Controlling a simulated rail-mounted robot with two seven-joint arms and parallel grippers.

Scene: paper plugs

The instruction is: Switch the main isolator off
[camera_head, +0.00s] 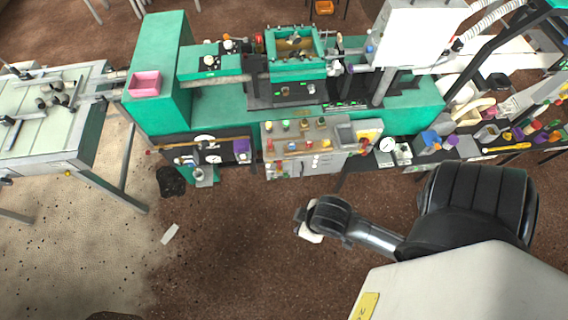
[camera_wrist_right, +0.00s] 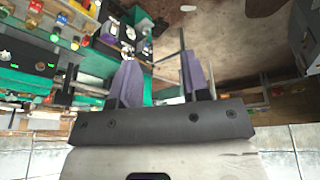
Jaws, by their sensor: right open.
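A grey control panel (camera_head: 305,140) with several coloured buttons is on the front of the green machine in the head view. A yellow part with a small red spot (camera_head: 370,130) is at its right end. I cannot tell for sure which control is the main isolator.
The green machine (camera_head: 160,70) spans the back. A work table (camera_head: 45,150) stands at left. A bench with cups and tools (camera_head: 480,140) is at right. A pressure gauge (camera_head: 387,144) is right of the panel. Brown floor (camera_head: 230,250) in front is mostly clear.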

